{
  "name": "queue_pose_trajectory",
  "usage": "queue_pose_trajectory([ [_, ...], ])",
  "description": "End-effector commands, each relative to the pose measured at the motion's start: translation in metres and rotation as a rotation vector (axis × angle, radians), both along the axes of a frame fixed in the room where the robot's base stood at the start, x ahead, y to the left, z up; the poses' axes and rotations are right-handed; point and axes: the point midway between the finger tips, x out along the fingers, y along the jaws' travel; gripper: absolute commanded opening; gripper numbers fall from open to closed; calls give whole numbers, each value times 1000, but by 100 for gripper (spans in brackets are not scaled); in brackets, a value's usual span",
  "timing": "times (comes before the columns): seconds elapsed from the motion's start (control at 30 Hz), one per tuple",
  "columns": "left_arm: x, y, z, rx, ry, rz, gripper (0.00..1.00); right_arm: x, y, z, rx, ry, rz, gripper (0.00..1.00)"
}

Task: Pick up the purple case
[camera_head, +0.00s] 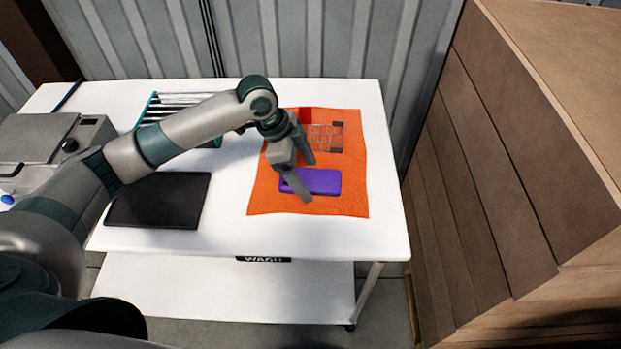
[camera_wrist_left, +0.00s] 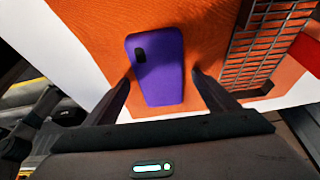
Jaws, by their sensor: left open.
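The purple case (camera_head: 318,182) lies flat on an orange cloth (camera_head: 265,196) on the white table. In the left wrist view the purple case (camera_wrist_left: 160,78) shows a dark camera cutout near its upper left corner. My left gripper (camera_head: 308,182) is open above the case, and one finger hides part of it in the head view. In the left wrist view the left gripper (camera_wrist_left: 160,88) has a finger on each side of the case's lower part. I cannot tell whether they touch it. My right gripper is not in view.
A wire basket (camera_head: 323,138) lies on the cloth behind the case, with a red item (camera_head: 305,115) beside it. A black flat item (camera_head: 160,200), a rack (camera_head: 180,105) and a grey appliance (camera_head: 50,138) are left on the table (camera_head: 330,236). Stacked cartons (camera_head: 520,150) stand at right.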

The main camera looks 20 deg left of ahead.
Motion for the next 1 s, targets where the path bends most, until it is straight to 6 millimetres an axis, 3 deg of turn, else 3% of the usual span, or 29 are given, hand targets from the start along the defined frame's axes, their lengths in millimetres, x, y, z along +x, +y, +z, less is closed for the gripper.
queue_pose_trajectory([
  [0.1,0,0,0,0,0,0,80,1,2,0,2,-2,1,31],
  [0.13,0,0,0,0,0,0,75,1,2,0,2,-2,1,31],
  [0.3,0,0,0,0,0,0,36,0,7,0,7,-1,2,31],
  [0.73,1,0,5,-1,-2,1,36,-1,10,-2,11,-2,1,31],
  [1.0,2,0,35,-1,-5,1,36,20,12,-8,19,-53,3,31],
])
